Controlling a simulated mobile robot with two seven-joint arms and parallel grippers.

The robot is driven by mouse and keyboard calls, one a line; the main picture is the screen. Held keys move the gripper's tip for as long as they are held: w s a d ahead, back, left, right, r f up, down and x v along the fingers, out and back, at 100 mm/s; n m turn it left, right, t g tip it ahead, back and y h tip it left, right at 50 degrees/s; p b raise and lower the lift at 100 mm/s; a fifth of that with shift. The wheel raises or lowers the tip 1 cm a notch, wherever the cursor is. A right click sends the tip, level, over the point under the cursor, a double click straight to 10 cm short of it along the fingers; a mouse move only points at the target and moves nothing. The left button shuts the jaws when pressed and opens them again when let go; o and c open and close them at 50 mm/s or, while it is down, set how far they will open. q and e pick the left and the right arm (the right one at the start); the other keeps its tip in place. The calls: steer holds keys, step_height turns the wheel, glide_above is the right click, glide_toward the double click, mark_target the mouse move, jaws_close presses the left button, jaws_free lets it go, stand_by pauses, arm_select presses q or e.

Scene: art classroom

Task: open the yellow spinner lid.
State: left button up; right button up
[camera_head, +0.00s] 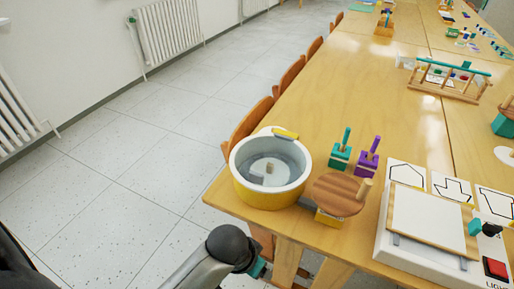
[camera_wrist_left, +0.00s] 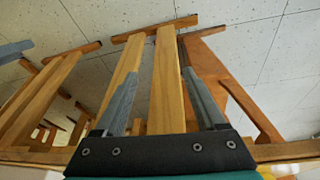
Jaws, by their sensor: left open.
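The yellow spinner (camera_head: 262,195) is a round drum with a yellow lower wall and a white rim, at the table's left front corner in the head view. A small yellow piece (camera_head: 285,134) sits on its far rim. A grey surface, a pale disc and a small block show within the rim; I cannot tell whether a clear lid covers them. My left arm ends below and in front of the spinner, apart from it. In the left wrist view my left gripper (camera_wrist_left: 159,82) is open and empty, with wooden chair or table legs beyond its fingers. My right gripper is not in view.
A round wooden disc (camera_head: 338,194) on a yellow base stands close right of the spinner. Teal (camera_head: 340,157) and purple (camera_head: 367,162) peg blocks stand behind it. A white light box (camera_head: 425,222) is at the right. Chairs (camera_head: 245,125) line the table's left edge.

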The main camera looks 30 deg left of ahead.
arm_select(q)
steer(key=g+p, duration=0.2)
steer(key=p, duration=1.2)
glide_toward(256, 173)
steer(key=s+d+f, duration=0.4)
steer(key=d+f, duration=0.2)
steer(key=f, duration=0.4)
steer(key=w+a+r+n+g+y+p, duration=0.1)
steer(key=w+a+r+p, duration=0.1)
steer(key=r+p, duration=0.5)
steer(key=w+a+r+n+p, duration=0.1)
steer(key=w+a+r+p, duration=0.25)
steer(key=r, duration=0.55)
steer(key=f+b, duration=0.1)
steer(key=f, duration=0.9)
steer(key=f+b, duration=0.1)
steer(key=f, duration=0.4)
steer(key=shift+s+d+b, duration=0.3)
steer(key=shift+b, duration=0.05)
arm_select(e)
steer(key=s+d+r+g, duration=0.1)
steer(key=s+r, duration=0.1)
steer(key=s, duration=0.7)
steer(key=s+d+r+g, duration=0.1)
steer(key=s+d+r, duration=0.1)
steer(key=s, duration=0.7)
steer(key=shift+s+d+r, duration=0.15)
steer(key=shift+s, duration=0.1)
arm_select(q)
steer(key=shift+c, duration=0.4)
